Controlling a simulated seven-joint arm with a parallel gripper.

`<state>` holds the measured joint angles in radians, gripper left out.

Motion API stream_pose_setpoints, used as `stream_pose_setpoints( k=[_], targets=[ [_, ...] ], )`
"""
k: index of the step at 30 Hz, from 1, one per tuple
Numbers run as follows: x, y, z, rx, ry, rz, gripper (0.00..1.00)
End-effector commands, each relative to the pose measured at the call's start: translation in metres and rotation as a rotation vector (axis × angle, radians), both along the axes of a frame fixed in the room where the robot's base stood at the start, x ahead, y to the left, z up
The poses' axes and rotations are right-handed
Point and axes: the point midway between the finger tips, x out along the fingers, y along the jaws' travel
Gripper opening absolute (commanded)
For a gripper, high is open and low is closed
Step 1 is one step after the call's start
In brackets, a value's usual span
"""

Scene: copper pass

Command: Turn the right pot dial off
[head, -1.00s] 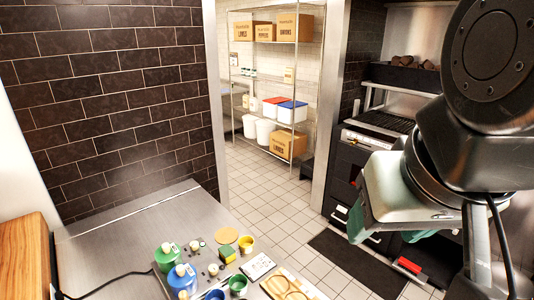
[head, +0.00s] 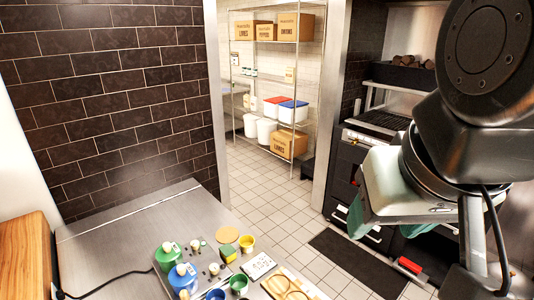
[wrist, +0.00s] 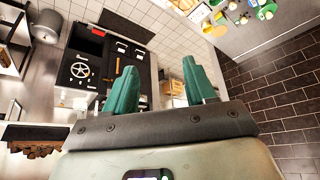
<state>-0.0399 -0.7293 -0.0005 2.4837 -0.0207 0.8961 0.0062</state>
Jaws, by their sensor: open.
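No pot and no dial that I can single out as the right pot dial shows in either view. My gripper (head: 392,224) hangs at the right of the head view, well above the floor and apart from the counter. In the wrist view its two teal fingers (wrist: 160,88) are spread, with nothing between them. Beyond them is a black appliance (wrist: 84,44) with a spoked wheel and small marks on its front. I cannot tell whether any of these is a dial.
A grill (head: 385,120) stands behind my arm. A wire shelf (head: 296,85) holds boxes. The tiled floor between is open.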

Motion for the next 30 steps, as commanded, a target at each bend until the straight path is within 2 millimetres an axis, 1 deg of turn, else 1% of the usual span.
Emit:
stream_pose_setpoints(
  k=[2,4,5,7,8,9,11,12,14,15,17,18,20,21,23,24,25,26,27,29,30],
  targets=[
    [0.014,0.002,0.002,-0.017,0.011,0.009,0.55],
    [0.035,0.007,0.005,-0.04,0.019,0.02,0.55],
    [0.046,0.011,0.005,-0.05,0.023,0.029,0.55],
    [0.076,0.02,0.006,-0.078,0.029,0.048,0.55],
    [0.09,0.026,0.005,-0.089,0.03,0.059,0.55],
    [0.108,0.034,0.003,-0.104,0.031,0.074,0.55],
    [0.134,0.048,-0.002,-0.12,0.032,0.098,0.55],
    [0.151,0.059,-0.007,-0.129,0.032,0.116,0.55],
    [0.176,0.077,-0.018,-0.14,0.033,0.143,0.55],
    [0.192,0.089,-0.026,-0.147,0.034,0.163,0.55],
    [0.215,0.111,-0.041,-0.151,0.035,0.194,0.55],
    [0.229,0.125,-0.052,-0.151,0.034,0.214,0.55],
    [0.249,0.15,-0.071,-0.15,0.036,0.247,0.55],
    [0.261,0.166,-0.085,-0.147,0.037,0.266,0.55],
    [0.276,0.191,-0.108,-0.139,0.04,0.299,0.55],
    [0.285,0.209,-0.125,-0.132,0.042,0.32,0.55],
    [0.29,0.222,-0.139,-0.126,0.046,0.335,0.55],
    [0.295,0.235,-0.153,-0.119,0.05,0.352,0.55],
    [0.301,0.253,-0.172,-0.109,0.054,0.371,0.55],
    [0.306,0.278,-0.201,-0.092,0.061,0.399,0.55],
    [0.308,0.294,-0.22,-0.079,0.066,0.416,0.55]
  ],
)
